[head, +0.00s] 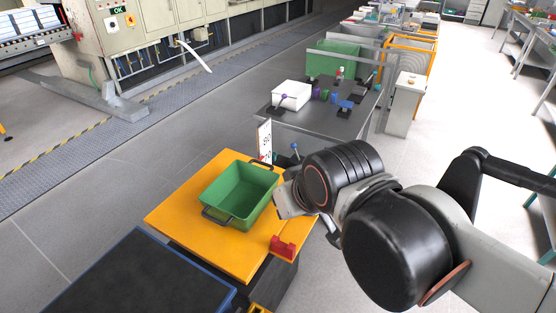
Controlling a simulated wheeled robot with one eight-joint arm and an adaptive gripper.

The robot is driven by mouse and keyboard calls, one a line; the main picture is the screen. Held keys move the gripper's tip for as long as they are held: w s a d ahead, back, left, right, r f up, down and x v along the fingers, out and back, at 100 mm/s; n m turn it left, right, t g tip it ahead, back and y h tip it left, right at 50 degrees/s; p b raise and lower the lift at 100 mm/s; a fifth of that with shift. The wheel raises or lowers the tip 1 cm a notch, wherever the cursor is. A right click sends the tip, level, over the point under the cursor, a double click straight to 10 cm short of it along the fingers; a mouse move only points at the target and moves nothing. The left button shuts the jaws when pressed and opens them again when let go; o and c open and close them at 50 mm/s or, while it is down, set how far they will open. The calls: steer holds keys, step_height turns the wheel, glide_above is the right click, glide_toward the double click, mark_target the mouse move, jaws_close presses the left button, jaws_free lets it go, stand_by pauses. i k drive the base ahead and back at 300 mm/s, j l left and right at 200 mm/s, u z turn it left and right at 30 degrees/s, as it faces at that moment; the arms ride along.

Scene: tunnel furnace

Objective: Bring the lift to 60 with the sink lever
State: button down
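An orange lift platform (170,219) stands in the lower middle and bears a green bin (222,209) with dark handles. A white upright scale board (264,139) with small dark and red marks stands behind it; its figures are too small to read. A lever with a blue knob (295,147) stands just right of the board; I cannot tell whether it is the sink lever. My gripper (285,199) is at the right edge of the bin, below the blue knob in the picture. My wrist hides most of its fingers, so I cannot tell its opening or contact.
A red block (283,247) sits at the platform's front right corner. A grey table (330,118) behind carries a white box (291,95) and small coloured parts. A dark blue-edged surface (140,280) lies at front left. Grey floor is clear at left.

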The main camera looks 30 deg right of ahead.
mark_target(293, 145)
steer(key=k+l, duration=0.1)
steer(key=l, duration=0.65)
steer(key=i+l, duration=0.1)
steer(key=l, duration=0.3)
steer(key=i+l, duration=0.1)
steer(key=l, duration=0.3)
steer(key=i+l, duration=0.1)
steer(key=l, duration=0.35)
steer(key=i+j, duration=0.1)
steer(key=i, duration=0.7)
